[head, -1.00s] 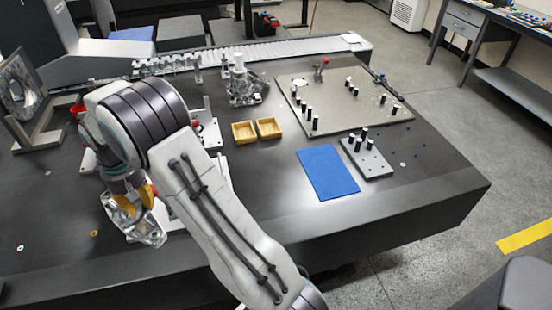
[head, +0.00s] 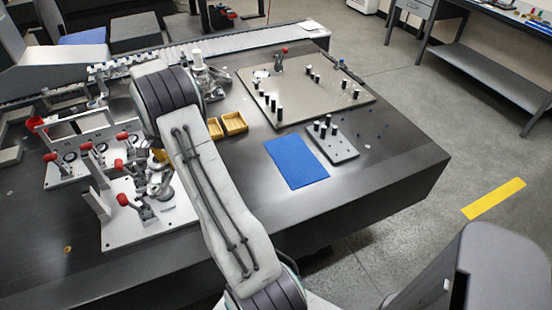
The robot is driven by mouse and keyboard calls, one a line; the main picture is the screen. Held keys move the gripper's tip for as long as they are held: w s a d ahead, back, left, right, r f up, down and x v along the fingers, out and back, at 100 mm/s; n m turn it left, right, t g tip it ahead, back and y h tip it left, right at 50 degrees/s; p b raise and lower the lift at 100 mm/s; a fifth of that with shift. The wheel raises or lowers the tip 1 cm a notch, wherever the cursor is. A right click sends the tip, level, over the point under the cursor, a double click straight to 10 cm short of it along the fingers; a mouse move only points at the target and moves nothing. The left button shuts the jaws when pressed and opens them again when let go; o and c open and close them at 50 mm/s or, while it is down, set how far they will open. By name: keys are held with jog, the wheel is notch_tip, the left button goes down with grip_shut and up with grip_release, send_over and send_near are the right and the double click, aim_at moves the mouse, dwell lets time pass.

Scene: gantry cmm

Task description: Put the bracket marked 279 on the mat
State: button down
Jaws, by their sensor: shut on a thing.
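The blue mat (head: 297,162) lies flat and bare on the dark table, right of my arm. My gripper (head: 159,176) is left of the mat, above the white fixture plate with red-handled clamps. It is partly hidden by my arm, with a bit of yellow showing. It is shut on a shiny metal part that looks like a bracket (head: 160,187). This part blends with the metal clamps behind it, and I cannot read any number on it.
White fixture plates (head: 150,226) with red-handled clamps stand at left. Two yellow trays (head: 234,123) lie above the mat. A grey plate with black pins (head: 333,146) stands close at the mat's right. A large pegged plate (head: 305,90) is behind. The table front near the mat is clear.

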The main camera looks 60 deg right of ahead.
jog(key=s+d+f+m, duration=0.1)
jog(key=s+d+m, duration=0.15)
jog(key=d, duration=0.35)
jog(key=s+d+f+m, duration=0.1)
jog(key=s+d+m, duration=0.1)
jog(key=d+m, duration=0.3)
jog(key=s+d+f+m, duration=0.2)
jog(key=s+d+m, duration=0.5)
jog(key=s+d, duration=0.5)
jog(key=s+d+f+m+h, duration=0.1)
jog(key=s+d+f+m, duration=0.2)
jog(key=s+d+m, duration=0.5)
jog(key=s+d, duration=0.4)
jog(key=s, duration=0.1)
